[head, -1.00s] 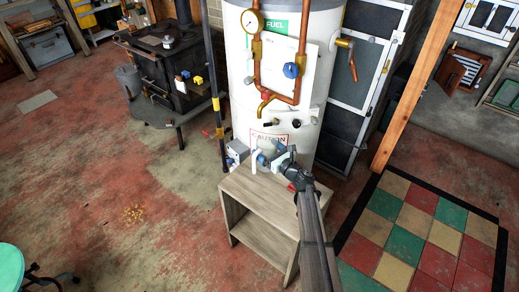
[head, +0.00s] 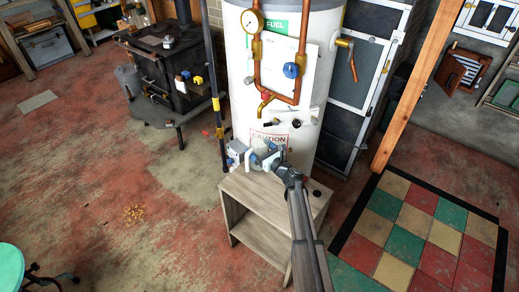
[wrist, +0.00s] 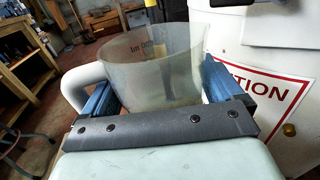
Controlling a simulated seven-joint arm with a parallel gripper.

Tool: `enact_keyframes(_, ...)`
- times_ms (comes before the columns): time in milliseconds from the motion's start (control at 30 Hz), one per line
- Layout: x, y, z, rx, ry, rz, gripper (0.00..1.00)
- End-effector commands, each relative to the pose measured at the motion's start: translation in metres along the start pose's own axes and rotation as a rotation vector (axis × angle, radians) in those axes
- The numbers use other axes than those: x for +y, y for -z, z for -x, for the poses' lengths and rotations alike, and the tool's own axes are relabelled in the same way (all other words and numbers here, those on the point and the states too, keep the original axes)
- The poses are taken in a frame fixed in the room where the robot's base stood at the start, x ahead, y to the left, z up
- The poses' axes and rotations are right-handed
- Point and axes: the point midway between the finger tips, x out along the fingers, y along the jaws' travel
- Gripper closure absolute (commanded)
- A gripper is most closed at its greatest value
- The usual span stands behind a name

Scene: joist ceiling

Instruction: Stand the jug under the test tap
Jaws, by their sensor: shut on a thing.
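The jug is a clear, see-through vessel (wrist: 155,70) with a white handle (wrist: 85,85) on its left in the wrist view. In the head view the jug (head: 260,158) is small and partly covered by my gripper (head: 270,161). The blue fingers of my gripper (wrist: 163,88) are shut on the jug from both sides. The jug looks upright, over the wooden stand (head: 243,190); I cannot tell whether its base touches the top. The brass test tap (head: 265,101) is on the white tank's front, above the jug in the picture.
The white tank (head: 290,75) with copper pipes and a gauge (head: 252,21) rises close behind the jug. A dark round thing (head: 317,193) shows at the stand's right. A black stove (head: 170,70) stands further left.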

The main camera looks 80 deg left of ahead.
Motion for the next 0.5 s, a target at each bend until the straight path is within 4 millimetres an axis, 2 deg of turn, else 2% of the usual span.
enact_keyframes(200,-0.0001,0.0032,0.0,0.0,0.0,-0.001,0.46)
enact_keyframes(233,0.0,0.0029,0.0,0.0,0.0,0.0,0.04)
enact_keyframes(300,0.0,0.0027,0.0001,0.0,0.0,0.0,0.0)
enact_keyframes(500,0.0,0.002,0.0001,0.0,0.0,0.0,0.0)
